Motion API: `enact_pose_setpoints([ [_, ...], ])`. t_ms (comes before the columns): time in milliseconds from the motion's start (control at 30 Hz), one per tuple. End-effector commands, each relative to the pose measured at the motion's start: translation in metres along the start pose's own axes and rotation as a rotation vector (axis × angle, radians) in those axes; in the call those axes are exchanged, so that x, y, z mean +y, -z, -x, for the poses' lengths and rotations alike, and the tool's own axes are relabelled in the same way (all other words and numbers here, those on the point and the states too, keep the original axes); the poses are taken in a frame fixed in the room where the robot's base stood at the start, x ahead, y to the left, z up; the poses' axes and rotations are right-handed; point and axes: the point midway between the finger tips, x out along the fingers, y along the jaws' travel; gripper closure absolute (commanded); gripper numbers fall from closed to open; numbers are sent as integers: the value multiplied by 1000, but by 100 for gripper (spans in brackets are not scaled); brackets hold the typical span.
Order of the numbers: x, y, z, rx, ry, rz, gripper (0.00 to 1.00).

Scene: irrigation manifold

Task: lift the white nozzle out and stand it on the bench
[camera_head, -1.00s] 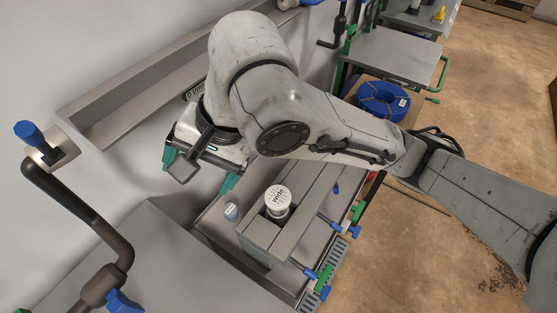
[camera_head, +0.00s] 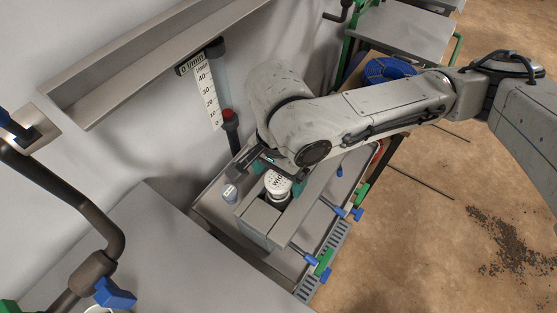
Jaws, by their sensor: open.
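The white nozzle (camera_head: 279,184), a round cap with dark lettering, sits upright in an opening of a grey box-shaped block (camera_head: 262,216). My gripper (camera_head: 279,175) is open at the nozzle, with one green fingertip to its upper left and one to its right. I cannot tell whether the fingers touch it. The arm hides part of the block behind the nozzle. A broad flat grey bench surface (camera_head: 150,255) lies at the lower left.
A flow gauge (camera_head: 208,95) with a red-topped fitting (camera_head: 229,118) is on the wall behind. Blue-handled valves (camera_head: 356,214) line the right side. A dark pipe (camera_head: 75,205) rises at the left.

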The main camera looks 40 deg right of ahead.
Motion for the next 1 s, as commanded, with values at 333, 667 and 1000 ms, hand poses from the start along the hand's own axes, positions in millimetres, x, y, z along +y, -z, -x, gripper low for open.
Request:
enact_pose_setpoints([
  [333, 0, 0, -34, 0, 0, 1, 11],
  [667, 0, 0, -36, 0, 1, 1, 13],
  [1000, 0, 0, -35, 0, 1, 1, 45],
])
